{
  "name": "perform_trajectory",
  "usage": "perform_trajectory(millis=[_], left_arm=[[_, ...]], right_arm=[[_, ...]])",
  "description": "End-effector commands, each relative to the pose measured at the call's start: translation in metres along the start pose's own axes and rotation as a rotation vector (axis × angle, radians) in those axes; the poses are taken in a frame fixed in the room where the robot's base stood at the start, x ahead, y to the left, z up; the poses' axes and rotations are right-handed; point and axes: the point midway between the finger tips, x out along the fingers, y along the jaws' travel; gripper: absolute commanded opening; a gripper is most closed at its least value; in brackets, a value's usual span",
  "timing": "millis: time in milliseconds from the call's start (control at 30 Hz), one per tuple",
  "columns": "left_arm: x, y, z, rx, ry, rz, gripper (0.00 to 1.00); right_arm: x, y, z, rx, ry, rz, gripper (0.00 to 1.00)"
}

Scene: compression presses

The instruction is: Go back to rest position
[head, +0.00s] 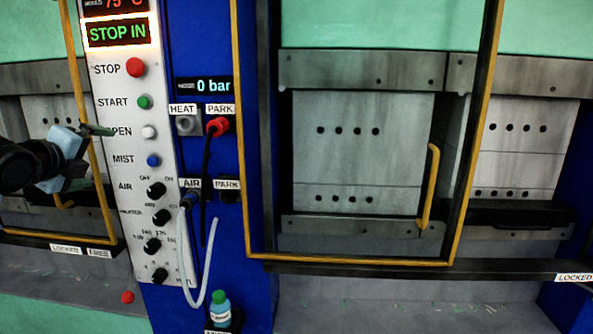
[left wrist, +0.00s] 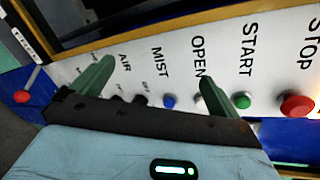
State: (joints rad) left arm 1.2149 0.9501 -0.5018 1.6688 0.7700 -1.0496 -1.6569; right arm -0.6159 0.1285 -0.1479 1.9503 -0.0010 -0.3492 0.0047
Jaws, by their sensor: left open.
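My left gripper (head: 92,158) comes in from the left in the head view and hovers in front of the white control panel (head: 118,90), near the OPEN and MIST rows. In the left wrist view its two green fingers (left wrist: 150,85) are spread apart with nothing between them. The panel carries a red STOP button (head: 135,67), a green START button (head: 144,102), a white OPEN button (head: 149,132) and a blue MIST button (head: 153,160). My right gripper is in neither view.
A yellow-framed press door (head: 236,130) with a yellow handle (head: 428,187) stands right of the panel. A red plug (head: 217,126) sits at the PARK socket, and a white hose (head: 183,270) hangs below AIR.

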Motion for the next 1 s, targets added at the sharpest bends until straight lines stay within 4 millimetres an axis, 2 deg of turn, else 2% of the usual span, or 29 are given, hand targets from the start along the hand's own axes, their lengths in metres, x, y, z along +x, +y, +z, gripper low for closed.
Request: perform_trajectory(millis=[33, 200, 467, 633, 767, 1000], left_arm=[[0.011, 0.025, -0.013, -0.038, 0.007, 0.026, 1.00], [0.032, 0.098, -0.052, -0.180, 0.013, 0.082, 1.00], [0.039, 0.209, -0.113, -0.384, 0.020, 0.167, 1.00], [0.026, 0.280, -0.153, -0.511, 0.025, 0.224, 1.00], [0.008, 0.331, -0.184, -0.605, 0.031, 0.269, 1.00], [-0.042, 0.417, -0.238, -0.778, 0.046, 0.361, 1.00]], right_arm=[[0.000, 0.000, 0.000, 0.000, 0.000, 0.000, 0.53], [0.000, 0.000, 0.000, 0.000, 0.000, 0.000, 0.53], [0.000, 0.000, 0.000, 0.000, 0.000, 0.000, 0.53], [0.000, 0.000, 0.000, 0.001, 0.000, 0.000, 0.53], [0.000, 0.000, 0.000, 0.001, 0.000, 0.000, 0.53], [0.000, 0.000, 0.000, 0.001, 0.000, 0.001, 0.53]])
